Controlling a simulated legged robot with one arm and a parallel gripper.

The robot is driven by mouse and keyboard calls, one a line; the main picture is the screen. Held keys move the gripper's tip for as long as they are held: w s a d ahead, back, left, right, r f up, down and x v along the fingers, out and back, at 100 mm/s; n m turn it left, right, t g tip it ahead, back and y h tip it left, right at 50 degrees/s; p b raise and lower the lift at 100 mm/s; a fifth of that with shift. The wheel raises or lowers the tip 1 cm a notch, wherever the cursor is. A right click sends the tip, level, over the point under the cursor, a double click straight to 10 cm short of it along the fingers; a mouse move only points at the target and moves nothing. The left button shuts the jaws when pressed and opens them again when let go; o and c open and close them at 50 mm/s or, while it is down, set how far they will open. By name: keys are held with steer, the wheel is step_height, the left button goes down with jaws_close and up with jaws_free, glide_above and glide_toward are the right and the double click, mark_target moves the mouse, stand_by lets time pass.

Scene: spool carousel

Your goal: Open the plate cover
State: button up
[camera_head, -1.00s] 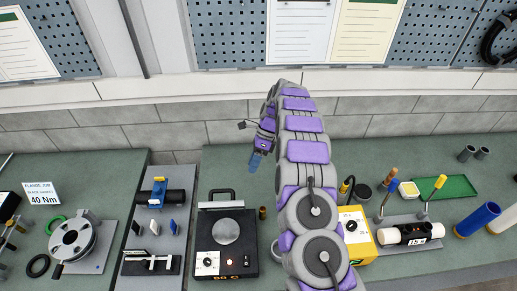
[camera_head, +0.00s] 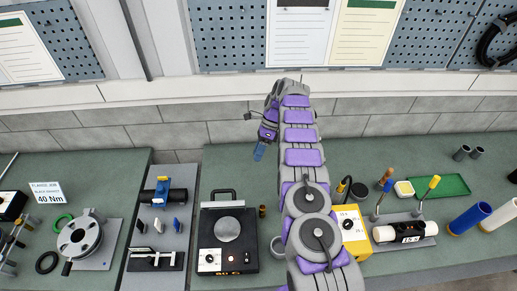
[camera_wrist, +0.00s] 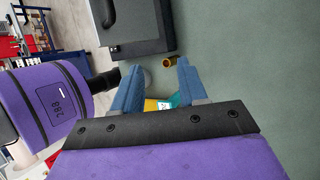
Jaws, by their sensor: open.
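The black plate device (camera_head: 209,264) stands on the green bench, left of my arm in the head view. A round grey plate (camera_head: 227,229) shows on its top, and a black handle (camera_head: 223,193) stands at its far edge. I cannot tell the cover's exact outline or angle. In the wrist view the black device (camera_wrist: 150,25) is at the top with its handle (camera_wrist: 104,12) at upper left. My gripper (camera_wrist: 156,72), with blue fingers, is open and empty, apart from the device. In the head view my gripper (camera_head: 259,151) is above the back of the bench, beyond and right of the device.
A small brass cylinder (camera_head: 262,211) stands right of the device. A yellow box (camera_head: 352,228) is right of my arm. A grey fixture panel (camera_head: 160,215) lies to the left. The brick wall (camera_head: 190,134) is behind the bench.

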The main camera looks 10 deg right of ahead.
steer(key=shift+c, duration=0.2)
steer(key=shift+a, duration=0.2)
steer(key=shift+c, duration=0.8)
steer(key=a+r+b, duration=0.1)
steer(key=a+b, duration=0.1)
steer(key=a, duration=0.2)
steer(key=a+r+n+b, duration=0.1)
steer(key=a, duration=0.3)
steer(key=s+a+r+n+h+b, duration=0.1)
steer(key=a+b, duration=0.1)
steer(key=a, duration=0.2)
steer(key=shift+a+r+t+b, duration=0.1)
steer(key=shift+r+t+b, duration=0.2)
steer(key=shift+t, duration=0.1)
jaws_close()
steer(key=s+a+n+t+h+b, duration=0.2)
steer(key=s+a+t+h+b, duration=0.3)
steer(key=s+a+b, duration=0.9)
steer(key=s+d+f+m+t+h+b, duration=0.1)
steer(key=s+d+t+h+b, duration=0.35)
steer(key=d+b, duration=0.2)
steer(key=shift+y, duration=0.25)
steer(key=b+x, duration=0.1)
steer(key=x, duration=0.9)
steer(key=shift+w+a, duration=0.1)
steer(key=shift+w, duration=0.1)
